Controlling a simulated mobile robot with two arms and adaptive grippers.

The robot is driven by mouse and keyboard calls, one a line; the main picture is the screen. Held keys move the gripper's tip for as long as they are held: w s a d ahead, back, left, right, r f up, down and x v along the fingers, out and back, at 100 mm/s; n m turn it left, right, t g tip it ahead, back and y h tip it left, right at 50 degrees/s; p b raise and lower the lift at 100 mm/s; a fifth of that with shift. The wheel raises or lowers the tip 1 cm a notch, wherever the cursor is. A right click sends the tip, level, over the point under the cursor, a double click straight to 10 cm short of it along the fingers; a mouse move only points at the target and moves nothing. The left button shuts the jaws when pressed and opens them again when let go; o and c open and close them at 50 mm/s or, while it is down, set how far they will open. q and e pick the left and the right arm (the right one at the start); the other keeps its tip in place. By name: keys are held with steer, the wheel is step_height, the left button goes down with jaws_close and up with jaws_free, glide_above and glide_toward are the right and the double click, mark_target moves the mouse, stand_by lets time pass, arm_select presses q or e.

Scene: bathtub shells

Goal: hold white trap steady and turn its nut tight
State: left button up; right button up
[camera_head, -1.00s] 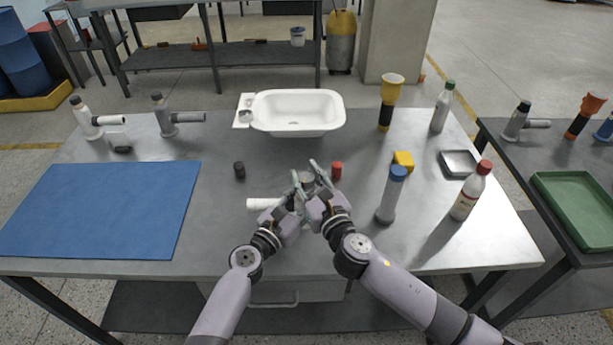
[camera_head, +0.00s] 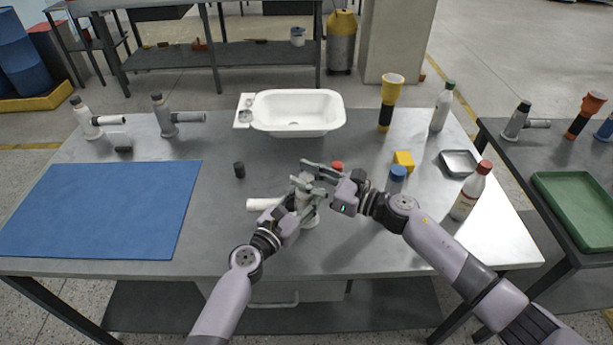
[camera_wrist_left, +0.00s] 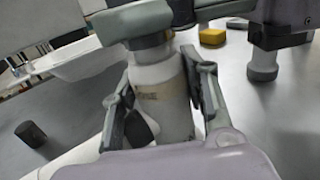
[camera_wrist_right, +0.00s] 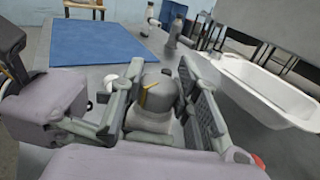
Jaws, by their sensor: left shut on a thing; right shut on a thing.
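The white trap stands upright on the table, its side pipe (camera_head: 262,204) pointing left. Its white body (camera_wrist_left: 160,95) sits between the fingers of my left gripper (camera_wrist_left: 165,100), which is shut on it. The left gripper (camera_head: 300,200) partly covers the body in the head view. The trap's grey nut (camera_wrist_right: 157,93) sits on top of the body. My right gripper (camera_wrist_right: 163,98) is shut on the nut, one finger on each side. In the head view the right gripper (camera_head: 315,174) reaches in from the right, above the left one, and mostly hides the nut.
A white basin (camera_head: 298,112) lies behind. A black cap (camera_head: 239,170) and blue mat (camera_head: 105,210) are left.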

steer(key=shift+w+n+g+y, duration=0.1)
steer(key=shift+n+g+y, duration=0.6)
steer(key=shift+g, duration=0.5)
steer(key=shift+n, duration=0.3)
steer(key=o, duration=1.2)
steer(key=v, duration=1.2)
steer(key=shift+d, duration=0.1)
